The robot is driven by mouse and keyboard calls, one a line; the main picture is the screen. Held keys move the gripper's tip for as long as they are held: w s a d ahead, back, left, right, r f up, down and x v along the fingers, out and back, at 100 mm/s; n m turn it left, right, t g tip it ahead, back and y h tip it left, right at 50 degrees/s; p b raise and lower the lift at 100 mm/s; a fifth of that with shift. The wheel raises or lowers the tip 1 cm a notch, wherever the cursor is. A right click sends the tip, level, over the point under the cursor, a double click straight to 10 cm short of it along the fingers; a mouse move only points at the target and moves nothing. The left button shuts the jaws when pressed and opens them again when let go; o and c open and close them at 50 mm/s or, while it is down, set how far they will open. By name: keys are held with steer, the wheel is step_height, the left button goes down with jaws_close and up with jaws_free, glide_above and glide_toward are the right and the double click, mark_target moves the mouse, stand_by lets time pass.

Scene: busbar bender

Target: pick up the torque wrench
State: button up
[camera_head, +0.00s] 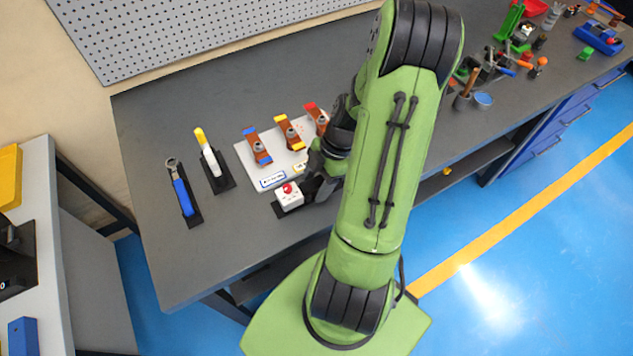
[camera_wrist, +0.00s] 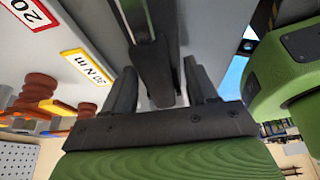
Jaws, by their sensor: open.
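The torque wrench (camera_head: 182,190), with a blue handle and a grey ratchet head, lies on a narrow black holder (camera_head: 195,220) at the left end of the grey workbench. My gripper (camera_head: 313,185) is well to its right, low over the bench's front part, beside a white box with a red button (camera_head: 289,196). In the wrist view my gripper (camera_wrist: 163,85) has its two dark fingers apart. A dark bar-like thing shows between and beyond them; I cannot tell what it is. The wrench does not show in the wrist view.
A white-and-yellow tool (camera_head: 209,155) on a black holder stands between the wrench and a white board (camera_head: 247,162) with several copper pieces. A grey pegboard (camera_head: 180,35) rises behind. Bare bench lies in front of the wrench. Several small tools lie at the far right.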

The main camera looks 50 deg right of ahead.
steer(key=shift+c, duration=0.4)
jaws_close()
